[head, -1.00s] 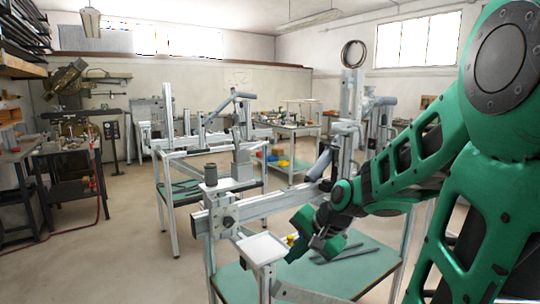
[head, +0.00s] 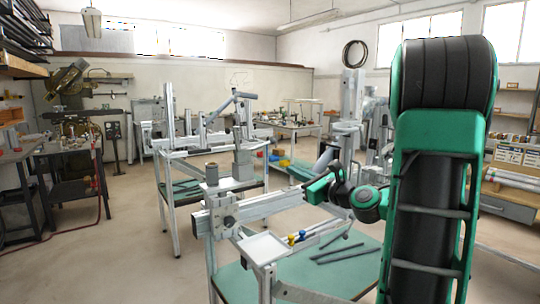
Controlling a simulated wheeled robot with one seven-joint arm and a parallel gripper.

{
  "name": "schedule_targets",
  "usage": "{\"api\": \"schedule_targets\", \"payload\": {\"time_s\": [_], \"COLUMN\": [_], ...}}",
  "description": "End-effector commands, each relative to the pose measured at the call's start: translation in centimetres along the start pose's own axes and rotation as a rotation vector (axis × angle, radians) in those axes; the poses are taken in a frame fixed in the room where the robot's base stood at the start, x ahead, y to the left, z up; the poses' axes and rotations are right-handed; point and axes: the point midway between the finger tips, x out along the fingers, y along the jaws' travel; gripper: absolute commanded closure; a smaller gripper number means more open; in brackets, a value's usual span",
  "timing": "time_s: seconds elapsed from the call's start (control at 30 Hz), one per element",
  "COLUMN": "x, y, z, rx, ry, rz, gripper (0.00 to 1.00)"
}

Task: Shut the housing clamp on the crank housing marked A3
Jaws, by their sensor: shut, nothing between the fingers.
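My gripper (head: 318,188) is in the head view, just right of centre, above the near jig (head: 222,215). Its green body points left from my wrist, and its small fingers are closed with nothing held. A light grey, rounded part (head: 325,158) stands just above and behind it, at the jig's upright. I cannot tell whether this part belongs to the housing clamp. No A3 marking is readable, and I cannot make out the crank housing or how its clamp stands. My arm covers the right part of the jig.
The near jig stands on a green-topped table (head: 300,283) with dark bars (head: 340,256) on it. A second jig table (head: 180,190) stands behind. The floor at left is open.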

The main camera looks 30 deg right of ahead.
Motion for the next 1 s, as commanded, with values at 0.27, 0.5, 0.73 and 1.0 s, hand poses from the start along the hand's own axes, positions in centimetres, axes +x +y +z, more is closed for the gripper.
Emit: {"api": "schedule_targets", "payload": {"time_s": [0.27,0.5,0.73,1.0], "x": [2.2,6.7,10.3,10.9], "y": [0.1,0.2,0.2,0.1], "z": [0.0,0.0,0.8,3.5], "rx": [-0.004,-0.005,-0.008,-0.005], "ry": [0.0,-0.001,-0.005,-0.001], "rz": [0.005,0.006,0.003,0.002], "gripper": [1.0,1.0,1.0,1.0]}}
